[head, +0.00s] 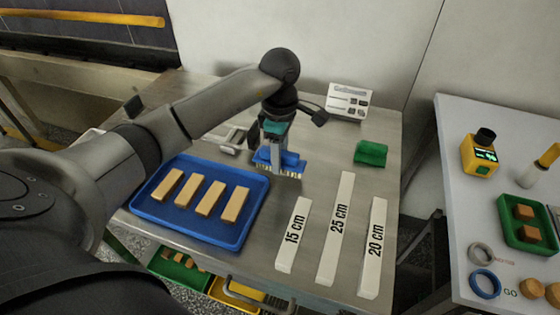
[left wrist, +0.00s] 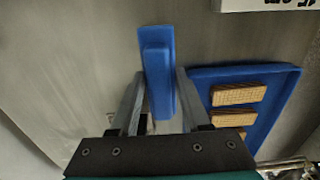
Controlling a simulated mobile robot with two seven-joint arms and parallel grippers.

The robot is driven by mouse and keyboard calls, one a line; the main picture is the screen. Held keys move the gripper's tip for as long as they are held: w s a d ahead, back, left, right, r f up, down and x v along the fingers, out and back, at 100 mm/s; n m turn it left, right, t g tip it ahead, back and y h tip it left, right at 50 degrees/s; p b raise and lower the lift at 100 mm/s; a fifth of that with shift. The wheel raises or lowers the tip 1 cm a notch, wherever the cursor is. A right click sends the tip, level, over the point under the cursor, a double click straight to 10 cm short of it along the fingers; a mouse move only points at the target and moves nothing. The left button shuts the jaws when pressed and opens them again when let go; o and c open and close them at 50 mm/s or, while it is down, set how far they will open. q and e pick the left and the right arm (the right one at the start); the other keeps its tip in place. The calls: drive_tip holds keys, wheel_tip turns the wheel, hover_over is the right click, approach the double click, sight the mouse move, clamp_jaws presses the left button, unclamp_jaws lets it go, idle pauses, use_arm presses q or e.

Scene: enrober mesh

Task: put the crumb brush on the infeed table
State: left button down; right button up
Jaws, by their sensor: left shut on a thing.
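The crumb brush (head: 291,159) has a blue body and pale bristles that point down. My left gripper (head: 273,146) is shut on it, over the steel table (head: 262,262), behind the blue tray. I cannot tell whether the bristles touch the tabletop. In the left wrist view the blue brush (left wrist: 158,65) lies lengthwise between the two fingers of my left gripper (left wrist: 160,85). The fingers hide part of the brush in the head view. My right gripper is not in view. No label shows which table is the infeed table.
A blue tray (head: 258,205) with several tan bars is at the left. White strips marked 15 cm (head: 293,235), 25 cm (head: 336,230) and 20 cm (head: 373,248) lie at front right. A green cloth (head: 371,153) and white sign (head: 348,101) are behind. A second table (head: 455,205) stands right.

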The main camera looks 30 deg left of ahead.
use_arm(q)
drive_tip(key=shift+f, duration=0.9)
drive_tip(key=shift+f, duration=0.1)
drive_tip(key=shift+c, duration=1.8)
unclamp_jaws()
wheel_tip(320, 180, up, 12)
drive_tip(key=shift+r+p, duration=0.1)
drive_tip(key=shift+p, duration=0.5)
